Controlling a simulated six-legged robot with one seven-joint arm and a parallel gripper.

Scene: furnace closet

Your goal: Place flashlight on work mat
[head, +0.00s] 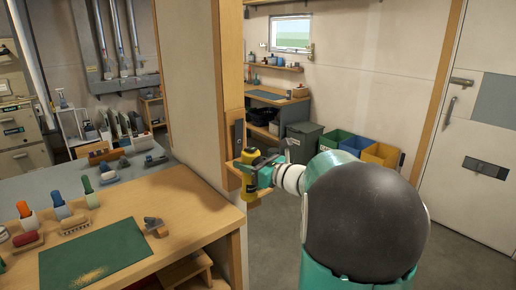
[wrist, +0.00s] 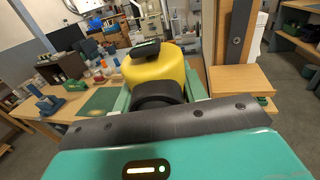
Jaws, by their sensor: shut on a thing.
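My gripper (head: 253,173) is shut on a yellow and black flashlight (head: 249,187), held upright in the air in front of a wooden post. In the wrist view the flashlight (wrist: 155,72) sits between the gripper's fingers (wrist: 158,92), its lower part hidden by my gripper. A green work mat (head: 92,254) with a yellowish dusty patch lies flat on the wooden bench at the lower left in the head view. The mat (wrist: 99,101) also shows left of the flashlight in the wrist view. The flashlight is apart from the mat, to its right.
A grey tool (head: 155,227) lies on the bench right of the mat; bottles (head: 62,207) and brushes (head: 75,223) stand behind it. A wooden post (head: 200,90) rises at the bench's right end. Bins (head: 342,146) stand on the floor behind. Another green mat (head: 270,96) lies on the far bench.

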